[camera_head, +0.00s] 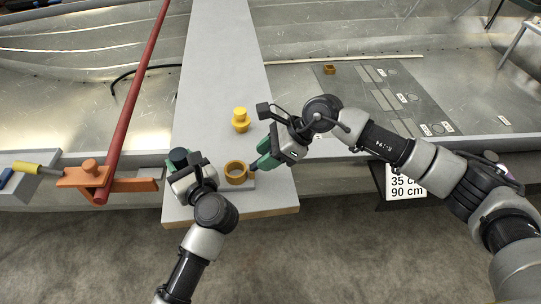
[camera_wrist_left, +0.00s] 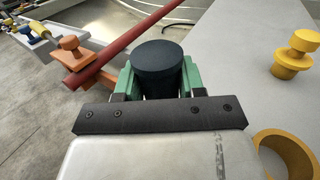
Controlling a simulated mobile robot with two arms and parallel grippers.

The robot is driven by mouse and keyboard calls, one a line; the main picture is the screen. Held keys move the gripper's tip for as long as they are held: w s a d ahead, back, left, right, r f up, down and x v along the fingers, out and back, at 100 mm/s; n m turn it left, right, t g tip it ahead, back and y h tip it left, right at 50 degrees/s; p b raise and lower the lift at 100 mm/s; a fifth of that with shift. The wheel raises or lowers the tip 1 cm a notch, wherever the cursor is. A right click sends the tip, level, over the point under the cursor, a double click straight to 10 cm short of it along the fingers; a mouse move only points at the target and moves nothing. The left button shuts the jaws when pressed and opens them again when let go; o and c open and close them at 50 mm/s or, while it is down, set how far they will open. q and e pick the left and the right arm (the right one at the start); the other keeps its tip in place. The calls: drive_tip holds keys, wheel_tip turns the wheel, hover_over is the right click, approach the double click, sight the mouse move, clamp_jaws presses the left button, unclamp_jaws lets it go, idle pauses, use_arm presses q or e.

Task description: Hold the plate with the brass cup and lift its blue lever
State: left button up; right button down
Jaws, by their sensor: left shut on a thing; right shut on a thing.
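The brass cup (camera_head: 236,173), a yellow ring shape seen from above, sits on a small grey plate (camera_head: 250,186) near the front end of the pale bench. It also shows at the lower right of the left wrist view (camera_wrist_left: 288,152). My left gripper (camera_head: 180,160) is left of the cup, its green fingers shut on a dark round knob (camera_wrist_left: 157,66). Whether the knob joins the plate is hidden. My right gripper (camera_head: 260,162) reaches in from the right, shut beside the cup on the blue lever (camera_head: 253,167), of which only a small dark blue bit shows.
A yellow knobbed piece (camera_head: 240,121) stands on the bench (camera_head: 222,60) behind the cup. At left, a red bar (camera_head: 137,85) slants up from an orange clamp (camera_head: 92,178). A grey marked panel (camera_head: 385,95) lies at right. The bench's far part is clear.

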drive_tip(key=shift+a+r+h, duration=0.1)
drive_tip(key=shift+a+h, duration=0.15)
drive_tip(key=shift+h, duration=0.35)
drive_tip(key=c, duration=0.7)
unclamp_jaws()
drive_tip(key=shift+r, duration=0.1)
drive_tip(key=v, duration=1.2)
drive_tip(key=shift+a, duration=0.1)
